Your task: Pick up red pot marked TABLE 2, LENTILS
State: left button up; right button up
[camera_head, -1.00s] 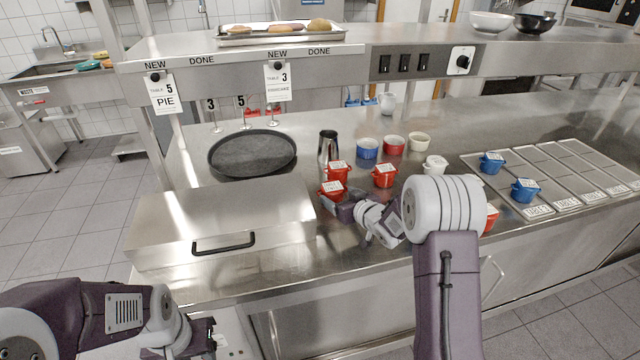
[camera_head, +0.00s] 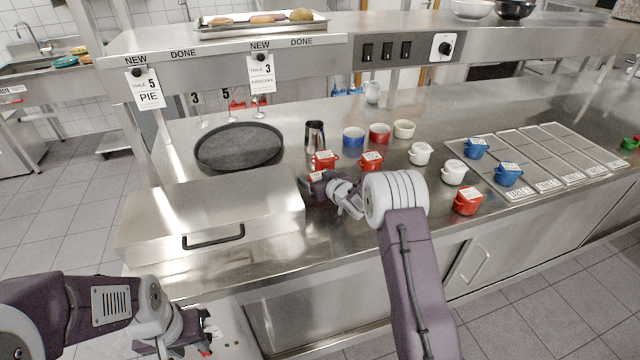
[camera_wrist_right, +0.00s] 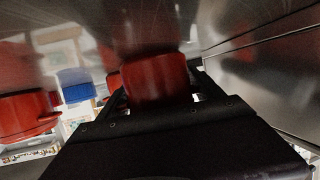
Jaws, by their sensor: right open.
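Several small red pots with white lid labels stand on the steel counter; the labels are too small to read, so I cannot tell which is TABLE 2, LENTILS. One red pot (camera_head: 318,176) is at my right gripper (camera_head: 316,187), partly hidden by it. In the right wrist view, a red pot (camera_wrist_right: 158,80) sits between the open fingers of that gripper. Two more red pots stand just behind, one on the left (camera_head: 325,160) and one on the right (camera_head: 371,161). Another red pot (camera_head: 467,201) stands right of my arm. My left gripper (camera_head: 200,335) is low at the left, its jaws unclear.
A closed steel box (camera_head: 215,215) with a black handle stands left of the right gripper. Blue pots (camera_head: 508,174) sit on the steel tray (camera_head: 540,185) at right.

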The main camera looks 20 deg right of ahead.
aim_at(319, 171)
jog(key=shift+r, duration=0.1)
jog(key=c, duration=1.5)
jog(key=r, duration=0.3)
jog(key=d+r, duration=0.1)
jog(key=r, duration=0.1)
jog(key=shift+p, duration=0.4)
jog(key=s+d+r+p, duration=0.2)
jog(key=d+r, duration=0.4)
jog(key=d, duration=0.4)
jog(key=shift+s+d+p, duration=0.15)
jog(key=shift+d+p, duration=0.1)
jog(key=shift+p, duration=0.1)
